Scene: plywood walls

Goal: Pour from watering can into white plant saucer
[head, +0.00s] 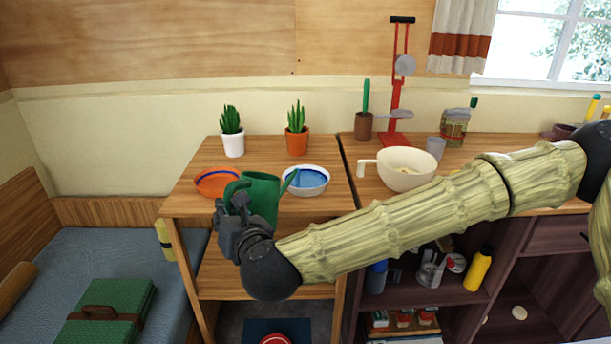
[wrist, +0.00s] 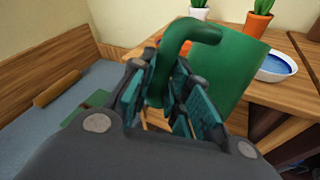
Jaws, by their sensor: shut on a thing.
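The green watering can (head: 262,196) is held at the front of the left wooden table, roughly upright. My gripper (head: 234,208) is shut on its handle; the curved handle of the can (wrist: 165,65) runs between the fingers in the wrist view. The can's spout points right, its tip over or near the white plant saucer (head: 307,190). The saucer is a white dish with a blue inside, and it also shows in the wrist view (wrist: 288,68), right of the can. I cannot tell whether the blue is liquid or a painted surface.
An orange saucer (head: 203,184) with blue inside lies left of the can. Two potted cacti, one in a white pot (head: 233,144) and one in an orange pot (head: 297,140), stand behind. A cream handled bowl (head: 408,180) sits on the right counter, behind my arm.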

